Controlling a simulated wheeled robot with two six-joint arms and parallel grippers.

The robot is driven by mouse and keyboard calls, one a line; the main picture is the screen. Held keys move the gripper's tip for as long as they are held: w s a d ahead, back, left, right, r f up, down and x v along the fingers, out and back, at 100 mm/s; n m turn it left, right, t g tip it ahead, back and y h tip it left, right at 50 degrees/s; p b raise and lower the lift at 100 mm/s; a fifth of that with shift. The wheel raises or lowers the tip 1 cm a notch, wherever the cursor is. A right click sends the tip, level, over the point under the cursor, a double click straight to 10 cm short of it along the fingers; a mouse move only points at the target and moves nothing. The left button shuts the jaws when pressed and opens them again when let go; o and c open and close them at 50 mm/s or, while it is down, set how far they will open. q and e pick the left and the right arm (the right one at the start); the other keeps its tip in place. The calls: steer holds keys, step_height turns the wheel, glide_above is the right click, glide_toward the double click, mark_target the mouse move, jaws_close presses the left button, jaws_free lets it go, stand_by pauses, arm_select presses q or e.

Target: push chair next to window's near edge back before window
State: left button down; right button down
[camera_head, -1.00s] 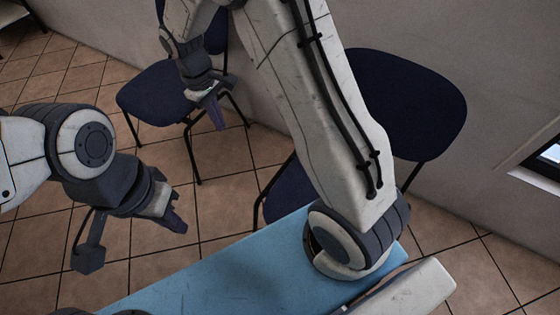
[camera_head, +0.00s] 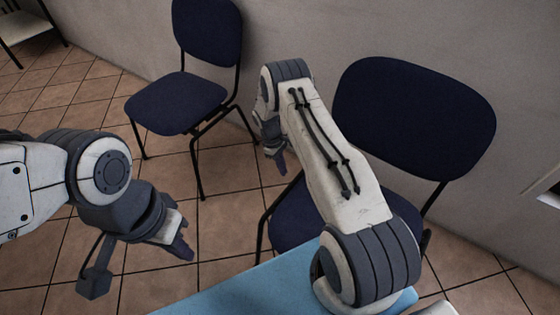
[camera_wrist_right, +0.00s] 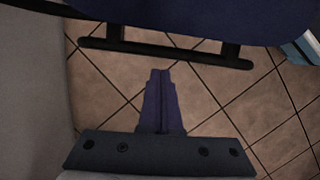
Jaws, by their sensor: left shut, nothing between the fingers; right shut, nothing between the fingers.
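The chair nearest the window is dark blue with a black frame; its backrest (camera_head: 412,118) is at the right in the head view, and its seat (camera_head: 292,222) is partly hidden by my right arm. A corner of the window (camera_head: 550,196) shows at the right edge. My right gripper (camera_head: 281,162) is shut and empty, left of that chair's backrest, pointing down. In the right wrist view the shut fingers (camera_wrist_right: 160,75) point toward a black chair bar (camera_wrist_right: 165,52) under a dark blue surface; contact cannot be told. My left gripper (camera_head: 184,250) is shut and empty over the floor.
A second dark blue chair (camera_head: 175,102) stands by the wall at the left. Tiled floor (camera_head: 150,180) is open between the left chair and my left arm. A white shelf (camera_head: 22,27) is at the far left.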

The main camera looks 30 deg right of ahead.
mark_target(291, 185)
steer(key=s+d+f, duration=0.2)
steer(key=s, duration=0.1)
steer(key=shift+s+f, duration=0.15)
steer(key=shift+f, duration=0.05)
steer(key=shift+s+d+f, duration=0.1)
steer(key=shift+s+d, duration=0.1)
steer(key=shift+s, duration=0.25)
steer(key=shift+p, duration=0.3)
